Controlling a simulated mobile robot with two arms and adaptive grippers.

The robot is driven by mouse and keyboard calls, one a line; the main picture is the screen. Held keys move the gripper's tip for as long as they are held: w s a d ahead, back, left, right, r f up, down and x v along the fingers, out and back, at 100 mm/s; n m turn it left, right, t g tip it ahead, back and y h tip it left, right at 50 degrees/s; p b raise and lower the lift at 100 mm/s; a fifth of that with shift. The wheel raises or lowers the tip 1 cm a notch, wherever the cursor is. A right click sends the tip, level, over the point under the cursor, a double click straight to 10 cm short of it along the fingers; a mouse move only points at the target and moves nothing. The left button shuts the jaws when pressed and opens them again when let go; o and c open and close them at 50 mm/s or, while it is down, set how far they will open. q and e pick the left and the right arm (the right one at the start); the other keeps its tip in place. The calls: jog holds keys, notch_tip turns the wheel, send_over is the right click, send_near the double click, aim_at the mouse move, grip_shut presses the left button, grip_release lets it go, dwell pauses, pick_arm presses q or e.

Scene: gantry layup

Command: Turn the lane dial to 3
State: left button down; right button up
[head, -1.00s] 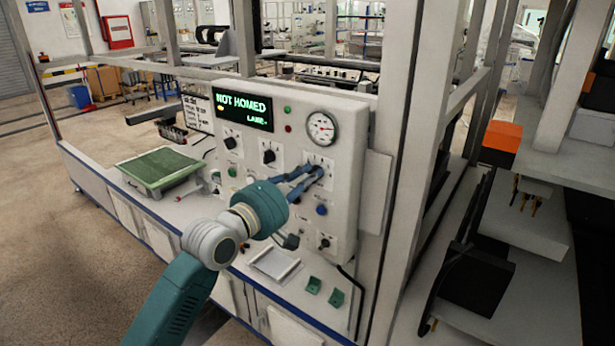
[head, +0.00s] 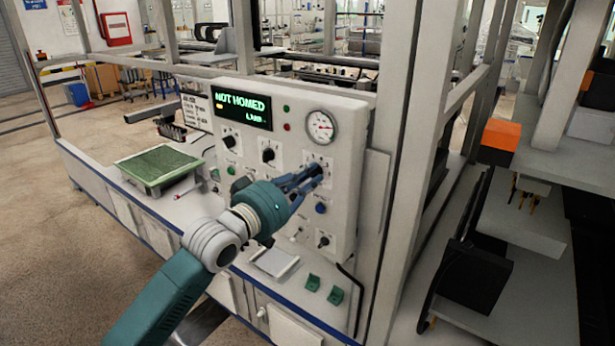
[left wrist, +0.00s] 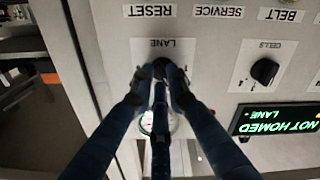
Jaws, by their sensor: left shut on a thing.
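The lane dial (left wrist: 160,69) is a black knob on a white plate labelled LANE, upside down in the left wrist view. In the head view its plate (head: 321,161) shows below the round gauge, with the knob mostly hidden by my fingers. My left gripper (head: 316,172) is shut on the knob; its blue fingers also show around it in the left wrist view (left wrist: 162,84). The number the dial points at is hidden. The display (head: 243,111) reads NOT HOMED with a LANE line below; no lane number is readable. My right gripper is not in view.
The panel carries a CELLS knob (left wrist: 265,71), a pressure gauge (head: 321,127), a blue button (head: 320,208) and other knobs close to the dial. A green-topped tray (head: 158,167) sits on the bench at left. A frame post (head: 412,120) stands just right of the panel.

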pick_arm(q)
jog(key=shift+f+m, duration=0.1)
jog(key=shift+m, duration=1.1)
jog(key=c, duration=1.7)
grip_release()
jog(key=shift+s, duration=0.1)
jog(key=shift+s+a, duration=0.25)
jog(key=v, duration=1.1)
jog(key=shift+s, duration=0.1)
